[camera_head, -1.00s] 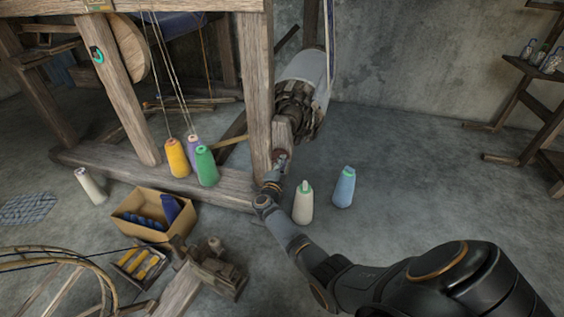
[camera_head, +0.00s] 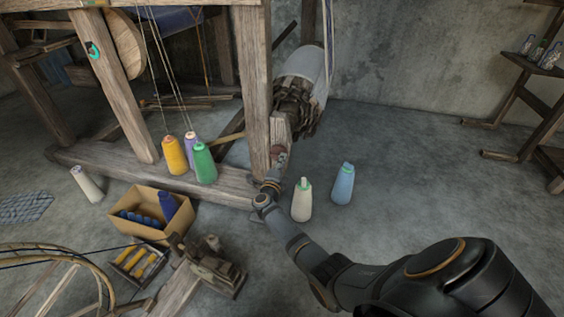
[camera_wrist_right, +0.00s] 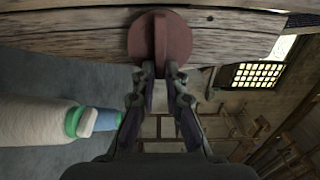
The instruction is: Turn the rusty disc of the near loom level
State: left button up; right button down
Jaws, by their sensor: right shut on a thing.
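The rusty disc (camera_wrist_right: 139,40) is a round red-brown plate with a raised ridge across its middle, set on a wooden beam (camera_wrist_right: 80,38) of the loom. In the head view the disc (camera_head: 276,151) is small and partly hidden by my gripper, on the short post beside the loom's front upright. My right gripper (camera_wrist_right: 161,68) is shut on the disc's ridge, one finger on each side. The ridge stands upright in the wrist picture, across the beam's length. In the head view my right gripper (camera_head: 280,160) reaches the disc from below. My left gripper is not in view.
A cream cone (camera_head: 302,203) and a blue cone (camera_head: 343,186) stand on the floor close right of my forearm. Yellow (camera_head: 174,157) and green (camera_head: 204,166) cones stand by the loom's base beam. A cardboard box (camera_head: 178,229) is at left. The floor at right is clear.

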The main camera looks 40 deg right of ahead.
jog(key=shift+f, duration=0.1)
jog(key=c, duration=1.4)
grip_release()
jog(key=v, duration=1.2)
